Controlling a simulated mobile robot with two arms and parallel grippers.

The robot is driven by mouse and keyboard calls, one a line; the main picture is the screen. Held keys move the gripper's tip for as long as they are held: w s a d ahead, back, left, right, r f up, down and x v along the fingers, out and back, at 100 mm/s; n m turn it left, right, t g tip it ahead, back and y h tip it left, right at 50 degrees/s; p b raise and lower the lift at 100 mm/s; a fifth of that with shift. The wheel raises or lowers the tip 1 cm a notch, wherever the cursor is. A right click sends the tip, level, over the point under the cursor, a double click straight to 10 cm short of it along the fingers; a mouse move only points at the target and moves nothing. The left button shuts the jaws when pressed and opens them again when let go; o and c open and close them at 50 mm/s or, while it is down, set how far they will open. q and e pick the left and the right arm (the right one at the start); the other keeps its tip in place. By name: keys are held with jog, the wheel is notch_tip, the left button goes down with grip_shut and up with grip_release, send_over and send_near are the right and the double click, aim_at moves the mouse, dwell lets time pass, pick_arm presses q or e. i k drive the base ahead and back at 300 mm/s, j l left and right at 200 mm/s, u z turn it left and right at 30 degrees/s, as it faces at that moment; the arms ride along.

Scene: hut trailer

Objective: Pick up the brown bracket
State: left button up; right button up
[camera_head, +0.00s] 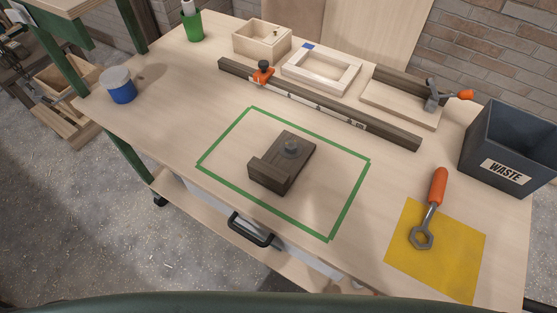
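The brown bracket (282,163) sits on the wooden workbench, inside a rectangle of green tape (335,225). It is a dark brown piece with a flat plate and a raised block along its front left edge. Nothing touches the bracket from the sides. Neither of my grippers shows in the head view.
A wrench with an orange handle (437,187) lies on a yellow sheet (452,265) at right. A dark waste bin (508,150) stands behind it. A long bar with an orange clamp (263,72), wooden frame (345,77) and box (262,52) line the back. A blue jar (121,91) stands left.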

aim_at(277, 169)
jog(key=j+z, duration=0.5)
jog(key=j, duration=0.15)
jog(key=j+z, duration=0.5)
jog(key=j, duration=0.2)
